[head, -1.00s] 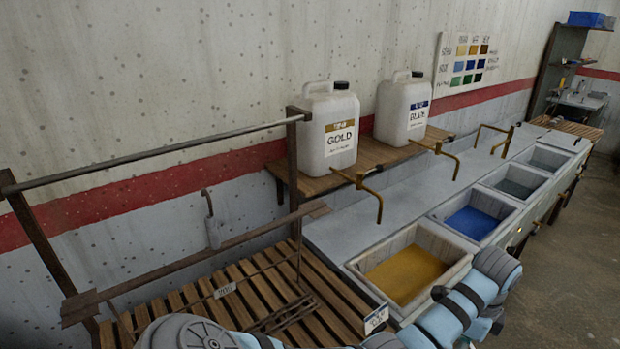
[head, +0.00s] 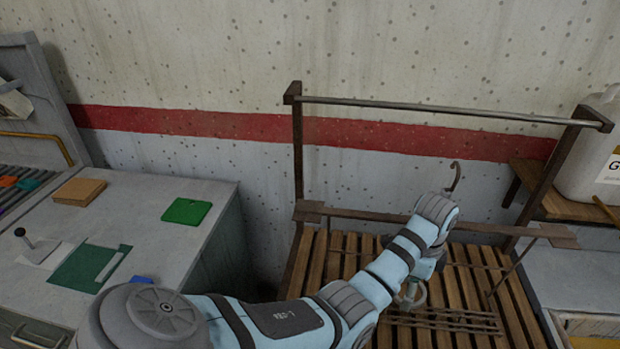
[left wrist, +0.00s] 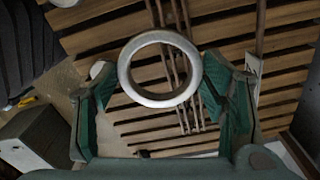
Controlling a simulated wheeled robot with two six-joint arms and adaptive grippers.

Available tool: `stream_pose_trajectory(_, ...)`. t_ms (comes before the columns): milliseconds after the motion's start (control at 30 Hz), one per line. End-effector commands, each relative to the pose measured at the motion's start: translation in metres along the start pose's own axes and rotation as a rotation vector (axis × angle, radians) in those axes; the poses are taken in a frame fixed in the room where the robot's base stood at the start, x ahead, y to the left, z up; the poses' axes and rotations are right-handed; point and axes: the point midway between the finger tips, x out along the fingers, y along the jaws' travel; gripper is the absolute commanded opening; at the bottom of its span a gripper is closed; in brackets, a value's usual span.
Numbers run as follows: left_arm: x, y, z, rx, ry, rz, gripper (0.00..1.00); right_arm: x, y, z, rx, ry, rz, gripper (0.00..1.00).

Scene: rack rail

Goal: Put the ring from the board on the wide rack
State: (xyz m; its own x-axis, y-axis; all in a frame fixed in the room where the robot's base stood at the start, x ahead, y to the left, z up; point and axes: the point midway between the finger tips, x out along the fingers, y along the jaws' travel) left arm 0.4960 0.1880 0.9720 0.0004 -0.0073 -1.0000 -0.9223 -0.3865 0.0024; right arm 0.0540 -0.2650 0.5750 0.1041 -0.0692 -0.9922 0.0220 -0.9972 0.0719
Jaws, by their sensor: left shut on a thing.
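A metal ring (left wrist: 160,102) is held between the green fingers of my left gripper (left wrist: 158,88) in the left wrist view. The gripper is shut on it. In the head view my left arm reaches right, with the left gripper (head: 411,290) low over the slatted wooden bench, largely hidden by the wrist. A rack with a long upper bar (head: 430,110) on two dark posts stands over this bench, with a lower rail in front. Which part is the wide rack I cannot tell. Thin dark rods lie on the slats below the ring. My right gripper is out of view.
A hook (head: 455,178) hangs behind the lower rail. A grey worktop (head: 145,215) at the left carries green, orange and blue pieces. A white jug (head: 598,150) stands on a wooden shelf at the far right. The space above the bench between the posts is mostly open.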

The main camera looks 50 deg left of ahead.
Motion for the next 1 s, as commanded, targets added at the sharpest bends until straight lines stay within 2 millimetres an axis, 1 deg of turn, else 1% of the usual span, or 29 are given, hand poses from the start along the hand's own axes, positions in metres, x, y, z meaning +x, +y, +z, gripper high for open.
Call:
stream_pose_trajectory(33, 0.002, 0.002, 0.013, -0.024, -0.003, 0.005, 0.36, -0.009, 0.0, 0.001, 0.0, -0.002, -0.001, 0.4)
stream_pose_trajectory(67, 0.006, 0.004, 0.022, -0.043, -0.002, 0.006, 0.36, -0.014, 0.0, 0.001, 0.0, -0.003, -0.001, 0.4)
stream_pose_trajectory(167, 0.022, 0.013, 0.062, -0.12, 0.0, 0.008, 0.36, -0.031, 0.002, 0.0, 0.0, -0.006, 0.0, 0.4)
stream_pose_trajectory(200, 0.027, 0.018, 0.08, -0.15, -0.001, 0.007, 0.36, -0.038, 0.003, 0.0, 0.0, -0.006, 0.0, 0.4)
stream_pose_trajectory(300, 0.038, 0.032, 0.118, -0.21, -0.005, 0.002, 0.36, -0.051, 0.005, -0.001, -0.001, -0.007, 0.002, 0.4)
stream_pose_trajectory(400, 0.044, 0.043, 0.141, -0.243, -0.008, -0.002, 0.36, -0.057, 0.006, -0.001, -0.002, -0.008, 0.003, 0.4)
stream_pose_trajectory(533, 0.051, 0.042, 0.149, -0.254, -0.006, -0.003, 0.36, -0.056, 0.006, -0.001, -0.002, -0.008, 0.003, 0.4)
stream_pose_trajectory(833, 0.074, 0.016, 0.155, -0.254, -0.007, -0.003, 0.36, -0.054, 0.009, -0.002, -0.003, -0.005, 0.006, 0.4)
stream_pose_trajectory(900, 0.084, 0.017, 0.155, -0.253, -0.007, -0.002, 0.36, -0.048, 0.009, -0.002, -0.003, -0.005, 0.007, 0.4)
stream_pose_trajectory(1000, 0.091, 0.017, 0.155, -0.253, -0.006, -0.004, 0.36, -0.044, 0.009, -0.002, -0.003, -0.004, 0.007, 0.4)
